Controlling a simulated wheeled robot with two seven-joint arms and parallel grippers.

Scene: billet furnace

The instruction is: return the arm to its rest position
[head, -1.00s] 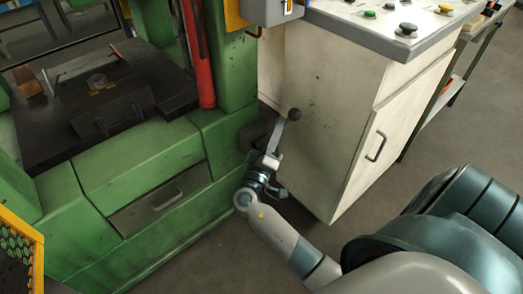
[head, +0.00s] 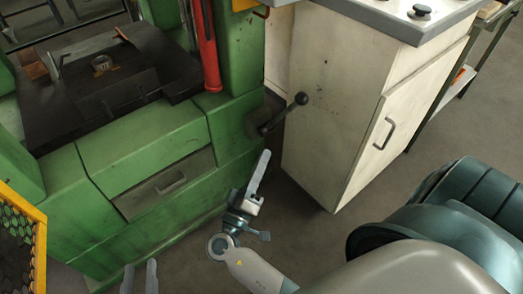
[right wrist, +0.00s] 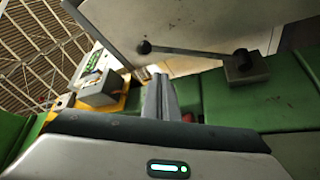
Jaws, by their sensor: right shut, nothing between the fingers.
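My right gripper (head: 259,178) is in the middle of the head view, in front of the green machine and left of the white cabinet. Its fingers are together and empty; they also show closed in the right wrist view (right wrist: 159,96). In the head view it appears below the black-knobbed lever (head: 284,112), with a gap between them. The lever also shows in the right wrist view (right wrist: 190,50), beyond the fingertips. My left gripper (head: 140,278) shows only its two fingertips at the bottom edge, spaced apart with nothing visible between them.
The green machine (head: 145,140) with its dark bed fills the left. The white cabinet (head: 335,105) with a control panel on top stands right of the lever. A yellow-framed mesh guard (head: 40,240) is at lower left. Grey floor (head: 310,225) is open between cabinet and arm.

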